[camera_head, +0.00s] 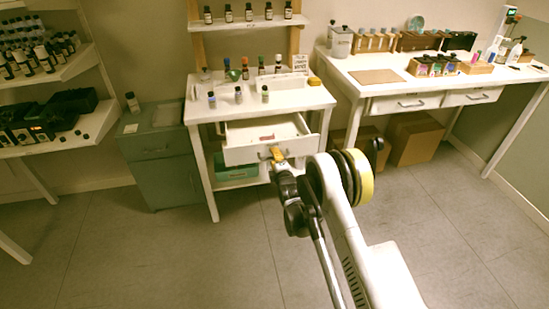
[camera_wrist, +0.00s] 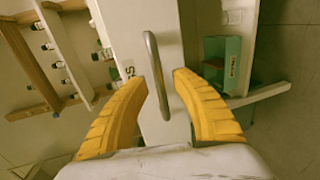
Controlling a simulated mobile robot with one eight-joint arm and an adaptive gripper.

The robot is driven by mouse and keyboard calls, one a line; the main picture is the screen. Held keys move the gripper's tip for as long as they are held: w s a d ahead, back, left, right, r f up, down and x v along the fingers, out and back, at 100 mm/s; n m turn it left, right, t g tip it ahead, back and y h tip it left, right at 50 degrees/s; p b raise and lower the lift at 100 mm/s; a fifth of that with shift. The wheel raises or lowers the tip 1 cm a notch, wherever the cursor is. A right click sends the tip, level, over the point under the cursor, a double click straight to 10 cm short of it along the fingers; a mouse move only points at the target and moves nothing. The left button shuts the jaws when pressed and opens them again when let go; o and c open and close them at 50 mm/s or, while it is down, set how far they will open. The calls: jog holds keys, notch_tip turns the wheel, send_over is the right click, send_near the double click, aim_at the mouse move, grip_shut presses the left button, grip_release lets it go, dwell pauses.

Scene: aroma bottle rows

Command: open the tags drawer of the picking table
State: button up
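The white picking table (camera_head: 205,111) stands in the middle of the head view. Its drawer (camera_head: 240,153) is pulled out, and a small reddish item (camera_head: 267,137) lies inside. In the wrist view the drawer front (camera_wrist: 140,30) carries a metal bar handle (camera_wrist: 157,75) and part of a dark label, mostly hidden by a finger. My gripper (camera_wrist: 161,80) has its yellow fingers apart, one on each side of the handle, with visible gaps. In the head view my gripper (camera_head: 278,155) is at the drawer front and hides part of it.
Bottles stand on the table top and on the shelf (camera_head: 250,24) above. A green box (camera_head: 235,170) sits under the drawer. A grey-green cabinet (camera_head: 157,165) stands to the left, and a long white table (camera_head: 365,88) with two closed drawers to the right. The floor in front is clear.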

jog(key=v, duration=0.7)
jog(key=shift+s, duration=0.2)
jog(key=shift+d, duration=0.15)
jog(key=s+d+r+m+g+h, duration=0.1)
jog(key=d+r+m, duration=0.2)
jog(key=r, duration=0.5)
jog(key=d+r+m+g+h, duration=0.1)
jog(key=d+r+m, duration=0.1)
jog(key=d+r, duration=0.35)
jog(key=s+d+r+m+g, duration=0.2)
jog(key=s+d+r+m, duration=0.35)
jog(key=s+r, duration=0.6)
jog(key=s+d+m+g, duration=0.1)
jog(key=s+d+m, duration=0.1)
jog(key=s, duration=0.7)
jog(key=s+d+m+g+h, duration=0.1)
jog(key=s+d+m, duration=0.2)
jog(key=s, duration=0.7)
jog(key=s+d+m+g+h, duration=0.1)
jog(key=s+m, duration=0.4)
jog(key=s, duration=0.5)
jog(key=shift+d+r+m+g, duration=0.2)
jog(key=shift+d+m+g, duration=0.25)
jog(key=shift+d, duration=0.6)
